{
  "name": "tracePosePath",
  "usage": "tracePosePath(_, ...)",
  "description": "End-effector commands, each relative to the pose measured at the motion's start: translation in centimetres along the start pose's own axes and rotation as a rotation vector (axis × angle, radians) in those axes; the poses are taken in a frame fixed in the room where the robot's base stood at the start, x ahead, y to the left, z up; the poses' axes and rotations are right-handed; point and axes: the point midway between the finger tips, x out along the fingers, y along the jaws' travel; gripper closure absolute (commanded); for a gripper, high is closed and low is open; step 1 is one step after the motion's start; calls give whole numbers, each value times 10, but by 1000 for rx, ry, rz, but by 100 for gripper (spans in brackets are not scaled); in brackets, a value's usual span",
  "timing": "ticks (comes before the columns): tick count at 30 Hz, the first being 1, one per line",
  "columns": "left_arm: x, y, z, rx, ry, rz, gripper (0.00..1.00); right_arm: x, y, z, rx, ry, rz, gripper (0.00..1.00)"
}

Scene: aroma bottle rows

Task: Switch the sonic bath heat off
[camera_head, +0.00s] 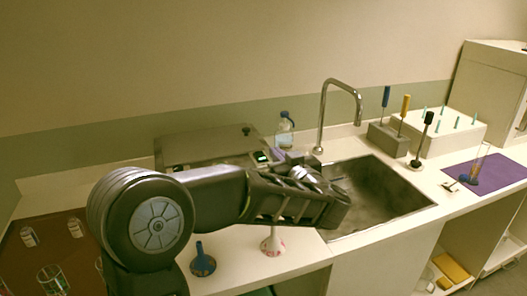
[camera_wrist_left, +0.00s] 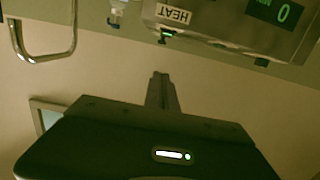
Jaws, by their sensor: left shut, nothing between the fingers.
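The sonic bath (camera_head: 205,147) is a grey metal box with a lid at the back of the counter, left of the sink. Its small lit display (camera_head: 262,157) shows just above my left arm. In the left wrist view the bath front (camera_wrist_left: 215,25) appears upside down, with a HEAT label (camera_wrist_left: 174,14), a small switch (camera_wrist_left: 165,38) with a green glow, and a green-digit display (camera_wrist_left: 275,13). My left gripper (camera_wrist_left: 161,78) is shut and empty, its fingertips apart from the switch in that view. In the head view my left arm hides the bath's lower front.
A sink (camera_head: 375,195) with a tall faucet (camera_head: 322,110) lies to the right. A bottle (camera_head: 285,132) stands behind. A purple mat (camera_head: 492,172) lies at far right.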

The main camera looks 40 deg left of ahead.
Motion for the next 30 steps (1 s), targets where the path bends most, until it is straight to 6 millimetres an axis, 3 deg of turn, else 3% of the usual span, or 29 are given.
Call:
tracePosePath(8, 1, 1, 1, 0, 0, 3, 100, -1, 0, 0, 1, 0, 1, 64)
tracePosePath(14, 15, 1, 0, 1, 0, 1, 100, -3, -1, 0, 1, -1, 1, 64)
tracePosePath(28, 102, 0, 0, 2, -1, 0, 100, -19, -6, 2, 5, -5, 7, 64)
tracePosePath(30, 104, 2, 14, 7, -3, 4, 100, -19, -6, 2, 5, -6, 7, 64)
